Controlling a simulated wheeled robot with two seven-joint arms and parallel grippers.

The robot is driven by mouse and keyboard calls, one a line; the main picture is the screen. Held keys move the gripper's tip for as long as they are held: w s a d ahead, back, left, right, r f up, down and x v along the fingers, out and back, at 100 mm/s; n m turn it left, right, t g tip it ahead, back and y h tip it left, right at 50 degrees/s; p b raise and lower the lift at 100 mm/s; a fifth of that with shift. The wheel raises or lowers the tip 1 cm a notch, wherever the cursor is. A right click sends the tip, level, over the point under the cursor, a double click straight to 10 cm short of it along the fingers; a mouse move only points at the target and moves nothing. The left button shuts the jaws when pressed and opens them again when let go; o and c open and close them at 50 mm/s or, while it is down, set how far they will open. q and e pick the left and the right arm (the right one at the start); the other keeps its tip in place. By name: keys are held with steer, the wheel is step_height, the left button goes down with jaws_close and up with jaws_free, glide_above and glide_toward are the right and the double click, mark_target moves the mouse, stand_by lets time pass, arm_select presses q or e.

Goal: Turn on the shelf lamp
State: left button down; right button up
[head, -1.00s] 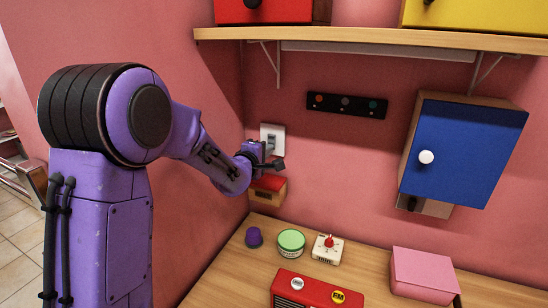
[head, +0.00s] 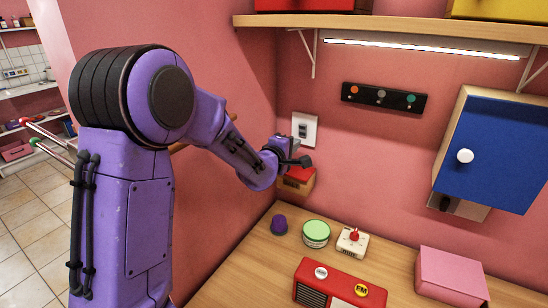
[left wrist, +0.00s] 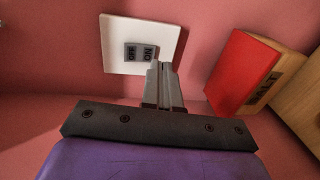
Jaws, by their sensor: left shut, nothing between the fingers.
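The shelf lamp (head: 425,49) is a long strip under the wooden shelf, and it glows bright white. The wall switch (head: 305,131) is a white plate with a small grey rocker on the pink wall. In the left wrist view the switch plate (left wrist: 117,45) shows its rocker (left wrist: 139,52) marked ON and OFF. My left gripper (head: 303,160) is shut and empty, just below and in front of the switch. Its closed fingertips (left wrist: 160,66) appear beside the rocker's lower right; I cannot tell whether they touch. My right gripper is out of view.
A red-fronted wooden box (head: 298,181) sits on the wall close below my left gripper. A black panel with knobs (head: 383,98) and a blue cabinet (head: 490,150) are farther right. A purple knob (head: 279,225), green-lidded tin (head: 316,233), timer (head: 353,240), red radio (head: 335,286) and pink box (head: 450,277) stand below.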

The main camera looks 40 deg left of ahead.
arm_select(q)
steer(key=f+v, duration=0.2)
steer(key=v, duration=0.8)
steer(key=shift+s+f+p, duration=0.2)
steer(key=shift+s+p, duration=0.15)
steer(key=shift+s, duration=0.25)
steer(key=shift+w, duration=0.1)
